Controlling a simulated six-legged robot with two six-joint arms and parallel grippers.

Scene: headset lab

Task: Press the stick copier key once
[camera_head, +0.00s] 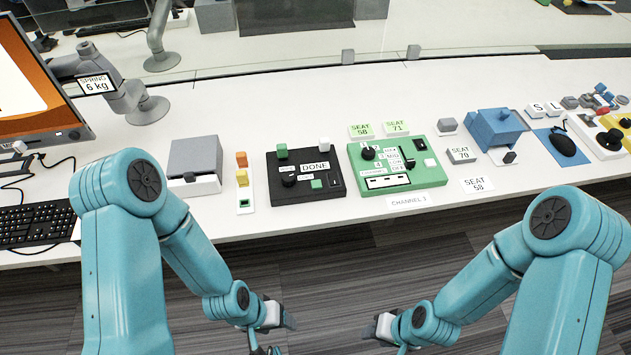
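No label reading stick copier is legible, so I cannot tell for certain which device it is. My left gripper (277,330) and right gripper (384,331) hang in front of the table's near edge, apart from all devices. Their fingers are small and partly hidden, so their opening is unclear.
A grey-lidded box (194,158) stands left of the strip. A monitor (30,85) and keyboard (35,221) are at left. The table's front strip is mostly clear.

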